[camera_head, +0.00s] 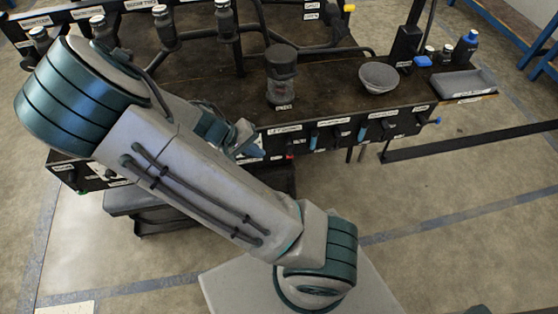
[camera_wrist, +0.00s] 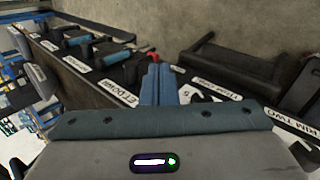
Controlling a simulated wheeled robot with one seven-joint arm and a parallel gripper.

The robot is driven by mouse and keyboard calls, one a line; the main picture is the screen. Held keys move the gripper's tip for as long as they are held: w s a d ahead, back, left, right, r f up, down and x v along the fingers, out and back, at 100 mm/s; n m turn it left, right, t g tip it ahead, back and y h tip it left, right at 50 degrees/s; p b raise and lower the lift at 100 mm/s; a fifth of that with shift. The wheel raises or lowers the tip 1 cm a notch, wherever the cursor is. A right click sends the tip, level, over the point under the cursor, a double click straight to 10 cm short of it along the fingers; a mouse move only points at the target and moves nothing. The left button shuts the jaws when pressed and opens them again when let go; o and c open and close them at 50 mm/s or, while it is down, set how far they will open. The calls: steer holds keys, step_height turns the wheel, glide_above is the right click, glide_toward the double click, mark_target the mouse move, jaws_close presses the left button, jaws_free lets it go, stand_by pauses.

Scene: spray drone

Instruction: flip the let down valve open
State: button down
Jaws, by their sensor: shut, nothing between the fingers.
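The white "let down" label (camera_head: 284,130) is on the front edge of the dark bench, and it also shows in the wrist view (camera_wrist: 118,93). A small red part (camera_wrist: 152,57) sits below the edge beyond my fingertips. A blue valve handle (camera_wrist: 117,57) is to its left. I cannot tell for certain which part is the let down valve's handle. My gripper (camera_wrist: 157,70) is shut and empty, its blue fingers together beside the label at the bench edge. In the head view my gripper (camera_head: 248,142) is left of the label. The fingers hide part of the edge behind them.
More labelled valves run along the bench front, including another blue handle (camera_head: 362,133). A grey bowl (camera_head: 378,78), a dark-lidded jar (camera_head: 281,75) and a grey tray (camera_head: 464,83) stand on top. A dark case (camera_wrist: 235,70) is below the bench.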

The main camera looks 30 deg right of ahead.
mark_target(288, 156)
steer(key=shift+w+d+f+t+h+b, duration=0.25)
steer(key=shift+w+f+h+b, duration=0.1)
steer(key=shift+w+f+h, duration=0.25)
steer(key=shift+w+d+f+t+h+b, duration=0.15)
steer(key=shift+w+f+t+h+b, duration=0.15)
steer(key=shift+w+f+h, duration=0.25)
steer(key=b+x, duration=0.3)
steer(key=x, duration=0.7)
steer(key=shift+f, duration=0.1)
